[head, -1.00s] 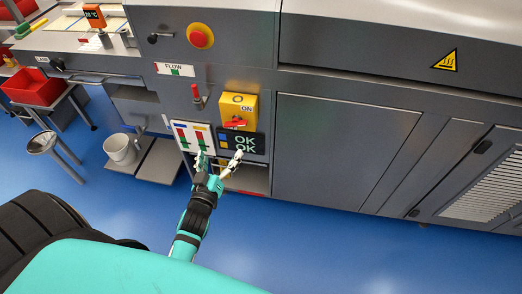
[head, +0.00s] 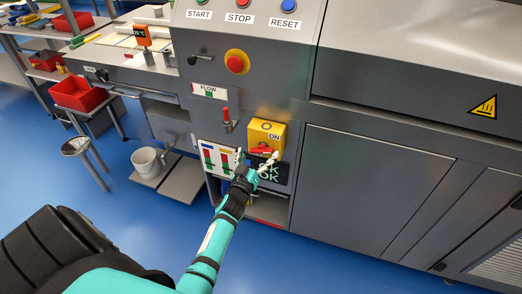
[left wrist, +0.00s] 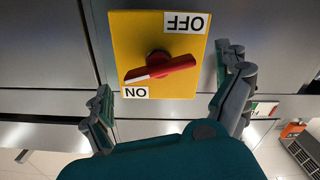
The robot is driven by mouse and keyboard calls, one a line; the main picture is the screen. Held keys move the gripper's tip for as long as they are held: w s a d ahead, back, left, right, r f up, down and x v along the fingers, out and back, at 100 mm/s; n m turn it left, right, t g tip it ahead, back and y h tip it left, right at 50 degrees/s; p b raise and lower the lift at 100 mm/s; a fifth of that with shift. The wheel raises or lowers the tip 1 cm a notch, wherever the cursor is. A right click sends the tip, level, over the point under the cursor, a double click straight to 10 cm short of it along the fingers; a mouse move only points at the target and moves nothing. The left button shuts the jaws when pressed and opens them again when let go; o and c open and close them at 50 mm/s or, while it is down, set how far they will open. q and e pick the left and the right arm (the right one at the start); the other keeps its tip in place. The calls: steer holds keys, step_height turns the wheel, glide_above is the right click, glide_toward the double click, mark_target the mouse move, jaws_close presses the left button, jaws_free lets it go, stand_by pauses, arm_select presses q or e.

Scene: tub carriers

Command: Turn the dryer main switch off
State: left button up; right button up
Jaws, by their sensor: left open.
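The dryer main switch is a yellow box (head: 268,133) on the grey machine front with a red rotary handle (head: 263,150). In the left wrist view the yellow plate (left wrist: 135,35) appears upside down, with OFF and ON labels. The red handle (left wrist: 175,67) lies slantwise, and its white-marked end points to ON. My left gripper (head: 257,158) is open in front of the lower part of the switch. In the left wrist view its fingers (left wrist: 163,72) stand on either side of the plate, apart from the handle. My right gripper is not in view.
A dark OK display (head: 268,177) and a white gauge panel (head: 218,160) sit below and left of the switch. A small red-handled lever (head: 226,118) is left of it. A red emergency stop button (head: 236,64) is above. A white bucket (head: 147,163) stands at left.

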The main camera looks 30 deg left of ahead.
mark_target(265, 143)
arm_select(q)
steer(key=shift+x, duration=1.5)
steer(key=c, duration=1.1)
